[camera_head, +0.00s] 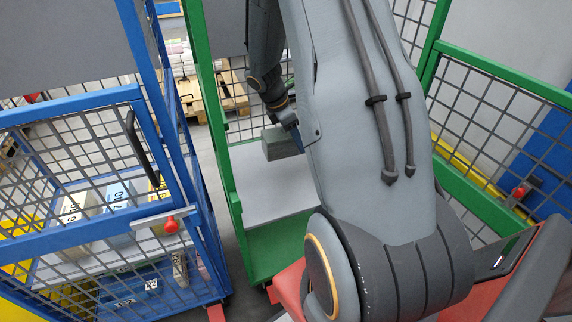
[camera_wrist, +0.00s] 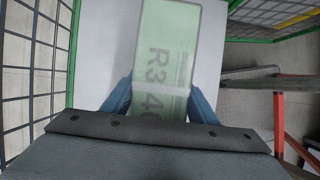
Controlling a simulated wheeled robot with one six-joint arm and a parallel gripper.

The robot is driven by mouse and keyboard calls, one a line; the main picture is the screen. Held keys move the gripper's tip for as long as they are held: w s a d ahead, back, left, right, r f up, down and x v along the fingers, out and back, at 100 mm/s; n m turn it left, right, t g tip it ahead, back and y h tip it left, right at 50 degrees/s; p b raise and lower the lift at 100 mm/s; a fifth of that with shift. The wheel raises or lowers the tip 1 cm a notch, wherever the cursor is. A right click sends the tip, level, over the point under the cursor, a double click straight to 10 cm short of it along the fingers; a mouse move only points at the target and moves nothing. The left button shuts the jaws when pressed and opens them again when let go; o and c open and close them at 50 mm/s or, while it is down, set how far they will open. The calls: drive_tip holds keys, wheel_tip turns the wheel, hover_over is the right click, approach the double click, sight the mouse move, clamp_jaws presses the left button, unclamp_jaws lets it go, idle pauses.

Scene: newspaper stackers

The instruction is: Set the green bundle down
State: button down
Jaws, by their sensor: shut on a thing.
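The green bundle (camera_wrist: 165,55) shows in the wrist view, pale green with dark lettering that begins "R34". My gripper (camera_wrist: 158,95) is shut on it, with one blue finger at each side. In the head view the green bundle (camera_head: 281,143) is partly hidden behind my arm. It is over the grey shelf (camera_head: 262,185) of the green cage trolley (camera_head: 203,70). The shelf also shows around the bundle in the wrist view (camera_wrist: 98,60). I cannot tell whether the bundle touches the shelf.
A blue cage trolley (camera_head: 75,235) at the left holds several labelled bundles (camera_head: 118,200). The green trolley's mesh walls (camera_head: 490,115) stand around the shelf. A wooden pallet (camera_head: 190,95) lies behind. The visible front part of the grey shelf is bare.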

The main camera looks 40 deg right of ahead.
drive_tip(key=shift+w+d+f, duration=0.15)
drive_tip(key=shift+w+d, duration=0.05)
drive_tip(key=shift+w, duration=0.1)
drive_tip(key=f, duration=0.5)
drive_tip(key=shift+d+f, duration=0.2)
drive_tip(key=shift+f, duration=2.1)
drive_tip(key=shift+f, duration=0.2)
drive_tip(key=c, duration=0.7)
unclamp_jaws()
drive_tip(key=shift+a, duration=0.1)
